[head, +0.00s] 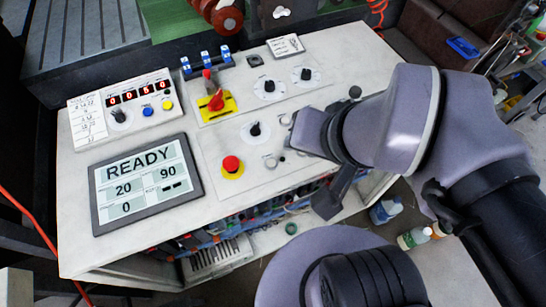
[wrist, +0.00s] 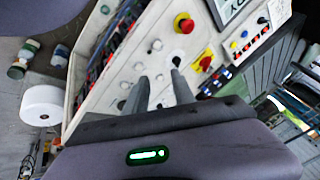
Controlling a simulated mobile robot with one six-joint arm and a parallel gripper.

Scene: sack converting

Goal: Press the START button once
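The control panel (head: 130,155) is a pale sloped console. No START label is legible in either view. Small round ringed fittings (head: 270,162) sit right of the red mushroom button (head: 231,165) on its yellow base; similar pale round ones (wrist: 140,66) show near my fingers in the wrist view. I cannot tell which is START. My gripper (wrist: 160,70) is over the panel, its two fingers apart with nothing between them. In the head view my arm covers the panel's right part, and contact with the panel cannot be told.
A display (head: 146,184) reads READY, with 20, 90 and 0. A red rotary switch (head: 215,101), black knobs (head: 256,130), blue toggles (head: 205,56) and a counter box (head: 122,110) with blue and yellow buttons surround the area. Bottles (head: 411,238) stand below at the right.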

